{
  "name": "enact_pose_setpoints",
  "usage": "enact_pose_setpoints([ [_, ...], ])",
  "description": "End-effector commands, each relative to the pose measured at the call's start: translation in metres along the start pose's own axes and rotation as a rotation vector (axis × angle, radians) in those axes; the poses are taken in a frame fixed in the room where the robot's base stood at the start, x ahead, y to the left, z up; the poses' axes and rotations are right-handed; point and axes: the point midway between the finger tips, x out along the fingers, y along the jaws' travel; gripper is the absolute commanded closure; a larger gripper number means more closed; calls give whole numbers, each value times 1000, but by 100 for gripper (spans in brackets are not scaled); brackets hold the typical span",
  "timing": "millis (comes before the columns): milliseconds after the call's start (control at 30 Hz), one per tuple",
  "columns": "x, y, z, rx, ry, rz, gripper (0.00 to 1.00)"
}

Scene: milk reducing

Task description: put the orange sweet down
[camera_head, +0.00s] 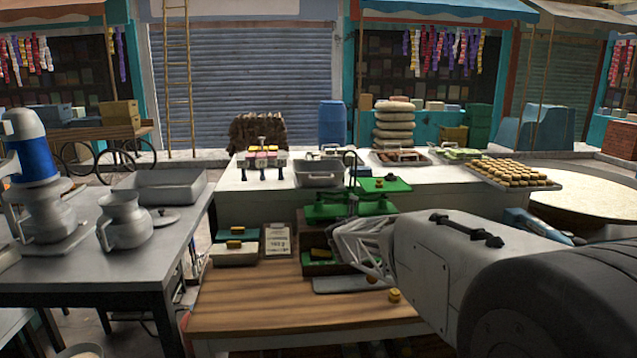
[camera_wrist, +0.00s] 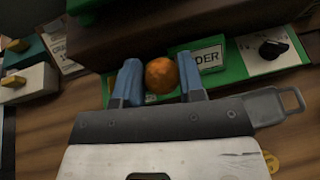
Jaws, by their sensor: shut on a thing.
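The orange sweet (camera_wrist: 161,76) is a round, rough ball between the two blue fingers of my gripper (camera_wrist: 160,82) in the wrist view. My gripper is shut on it, one finger on each side. In the head view the sweet (camera_head: 372,280) shows as a small orange spot below my pale gripper frame, low over the wooden table (camera_head: 290,305). The gap between the sweet and the surface below cannot be judged.
A box with a green, labelled front and black knob (camera_wrist: 272,50) stands just beyond the fingers. A yellow piece (camera_head: 394,296) lies on the table nearby. Small boxes (camera_head: 235,250) and a sign card (camera_head: 278,241) stand at left. The table's front left is clear.

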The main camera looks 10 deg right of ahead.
Motion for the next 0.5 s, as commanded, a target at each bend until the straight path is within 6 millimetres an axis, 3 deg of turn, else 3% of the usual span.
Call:
enact_pose_setpoints([
  [500,3,3,59,-90,-4,197,86],
])
